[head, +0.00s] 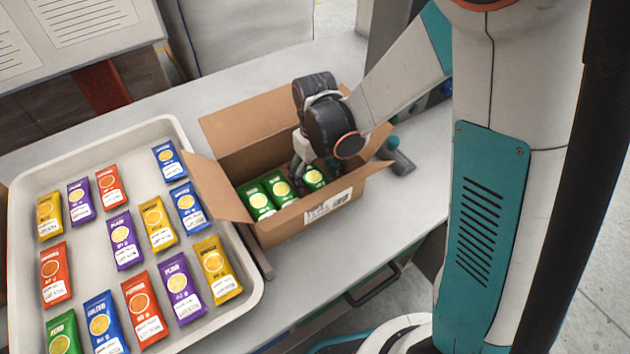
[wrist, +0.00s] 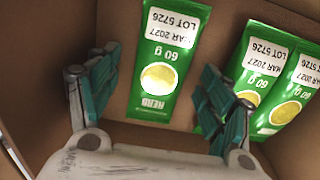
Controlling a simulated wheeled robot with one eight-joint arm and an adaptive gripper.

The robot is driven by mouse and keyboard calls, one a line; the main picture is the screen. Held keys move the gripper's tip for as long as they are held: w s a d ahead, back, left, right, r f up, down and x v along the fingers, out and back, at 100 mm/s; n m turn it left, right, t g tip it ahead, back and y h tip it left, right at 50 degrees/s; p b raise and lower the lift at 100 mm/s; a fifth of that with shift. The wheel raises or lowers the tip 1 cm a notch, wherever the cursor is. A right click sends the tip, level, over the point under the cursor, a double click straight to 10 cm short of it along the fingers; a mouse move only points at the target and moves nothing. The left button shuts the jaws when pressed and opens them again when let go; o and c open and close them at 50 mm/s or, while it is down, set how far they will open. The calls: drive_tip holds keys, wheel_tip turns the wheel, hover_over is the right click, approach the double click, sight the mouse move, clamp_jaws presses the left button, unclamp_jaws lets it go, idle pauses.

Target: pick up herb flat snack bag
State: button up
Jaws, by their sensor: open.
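Three green herb flat snack bags lie in an open cardboard box (head: 285,232). One bag (head: 314,177) lies apart at the right; two others, a left one (head: 257,201) and a middle one (head: 280,188), lie close together. My gripper (head: 303,168) reaches down into the box, its fingers partly hidden in the head view. In the wrist view my gripper (wrist: 160,66) is open, with the lone herb bag (wrist: 160,80) showing between its teal fingers and no grip on it. The other two bags (wrist: 250,75) show beyond the right finger.
A pale tray (head: 262,285) left of the box holds several red, purple, yellow and blue bags and a green herb bag (head: 63,337). The box flaps (head: 215,190) stand open.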

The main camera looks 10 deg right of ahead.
drive_tip(key=c, duration=1.1)
drive_tip(key=shift+c, duration=0.2)
drive_tip(key=shift+r, duration=0.1)
